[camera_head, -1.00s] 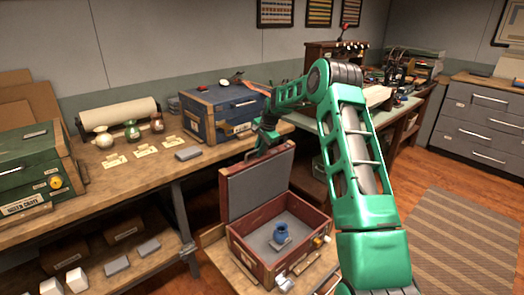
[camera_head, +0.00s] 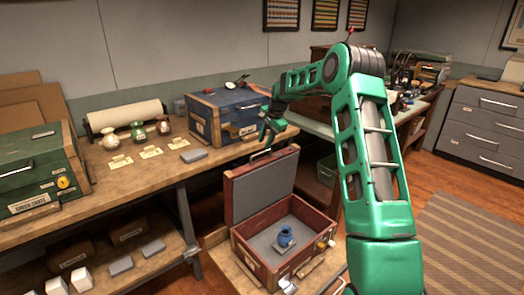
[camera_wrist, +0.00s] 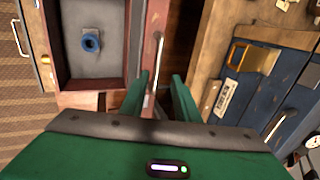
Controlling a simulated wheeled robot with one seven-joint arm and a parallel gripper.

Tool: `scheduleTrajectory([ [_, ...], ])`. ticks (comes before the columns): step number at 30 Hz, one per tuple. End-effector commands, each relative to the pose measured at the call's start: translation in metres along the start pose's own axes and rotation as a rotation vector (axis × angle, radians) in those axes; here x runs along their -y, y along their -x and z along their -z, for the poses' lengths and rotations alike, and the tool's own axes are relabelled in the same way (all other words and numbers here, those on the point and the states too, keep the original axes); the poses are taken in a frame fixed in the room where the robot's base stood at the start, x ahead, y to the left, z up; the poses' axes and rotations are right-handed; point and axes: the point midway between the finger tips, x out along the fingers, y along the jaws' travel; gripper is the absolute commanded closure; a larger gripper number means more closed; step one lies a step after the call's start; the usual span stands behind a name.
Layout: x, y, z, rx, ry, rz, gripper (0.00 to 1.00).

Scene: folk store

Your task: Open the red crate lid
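The red crate (camera_head: 270,262) stands on a low wooden stand with its lid (camera_head: 262,188) raised roughly upright at the back. A small blue vase (camera_head: 285,236) sits on the crate's grey floor. The lid's metal handle (camera_head: 261,155) is on its top edge. My gripper (camera_head: 266,138) is just above that handle and appears apart from it. In the wrist view the fingers of my gripper (camera_wrist: 160,78) are spread with nothing held, and the handle (camera_wrist: 157,60) shows beyond the gap between them. The crate interior shows at left in that view.
A closed blue crate (camera_head: 228,115) stands on the workbench (camera_head: 130,184) close behind my gripper. A green crate (camera_head: 35,172) and several small vases stand further left on the bench. Floor at right, with a striped rug (camera_head: 465,240), is clear.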

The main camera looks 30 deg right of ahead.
Motion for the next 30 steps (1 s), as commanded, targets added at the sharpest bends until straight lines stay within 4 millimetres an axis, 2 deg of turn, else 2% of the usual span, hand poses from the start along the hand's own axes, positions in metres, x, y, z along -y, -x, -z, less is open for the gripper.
scheduleTrajectory([
  [3, 0.001, 0.015, 0.001, -0.001, -0.001, 0.001, 0.71],
  [7, 0.001, 0.022, 0.001, -0.001, -0.001, 0.000, 0.71],
  [24, 0.000, 0.025, 0.000, -0.002, 0.003, -0.003, 0.71],
  [26, -0.004, 0.029, -0.002, -0.006, 0.016, -0.009, 0.71],
  [30, -0.025, 0.056, -0.013, -0.029, 0.087, -0.049, 0.71],
])
